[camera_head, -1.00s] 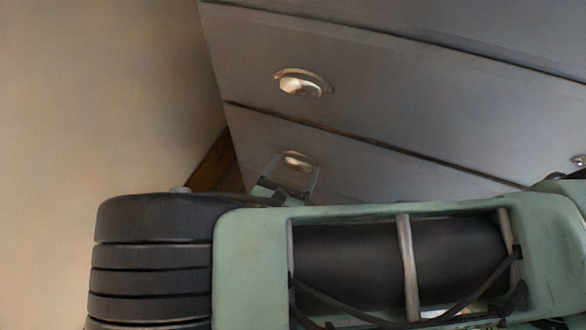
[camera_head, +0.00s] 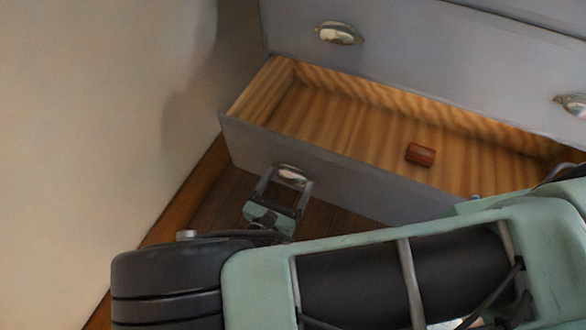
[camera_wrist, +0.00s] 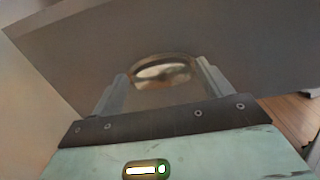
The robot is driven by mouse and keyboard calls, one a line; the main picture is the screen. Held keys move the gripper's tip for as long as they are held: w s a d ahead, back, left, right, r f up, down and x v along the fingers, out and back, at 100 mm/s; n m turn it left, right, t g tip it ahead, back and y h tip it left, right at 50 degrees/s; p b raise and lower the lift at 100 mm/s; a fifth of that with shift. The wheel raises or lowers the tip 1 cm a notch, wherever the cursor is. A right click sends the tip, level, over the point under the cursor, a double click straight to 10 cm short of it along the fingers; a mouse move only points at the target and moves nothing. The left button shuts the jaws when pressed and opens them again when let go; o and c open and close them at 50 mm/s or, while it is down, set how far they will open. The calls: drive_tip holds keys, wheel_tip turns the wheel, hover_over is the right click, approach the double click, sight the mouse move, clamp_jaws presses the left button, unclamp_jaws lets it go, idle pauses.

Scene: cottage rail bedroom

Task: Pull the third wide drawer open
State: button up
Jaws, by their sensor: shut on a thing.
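The wide drawer (camera_head: 330,174) low on the grey chest stands open in the head view, its striped wooden inside showing. A small red-brown object (camera_head: 420,154) lies on its floor. The drawer's metal cup handle (camera_head: 291,174) is at the left of its front. My gripper (camera_head: 284,183) is at this handle with its fingers closed on it. In the wrist view, the handle (camera_wrist: 161,71) sits between the two fingertips of my gripper (camera_wrist: 162,75). The right part of the drawer front is hidden behind my arm.
A closed drawer front (camera_head: 420,75) with cup handles is just above. A pale wall (camera_head: 90,120) with a wooden baseboard (camera_head: 185,200) runs close along the left. A strip of dark wooden floor (camera_head: 225,197) shows between wall and drawer.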

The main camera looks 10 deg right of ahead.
drive_tip(key=shift+v, duration=2.45)
drive_tip(key=o, duration=1.1)
drive_tip(key=shift+o, duration=0.2)
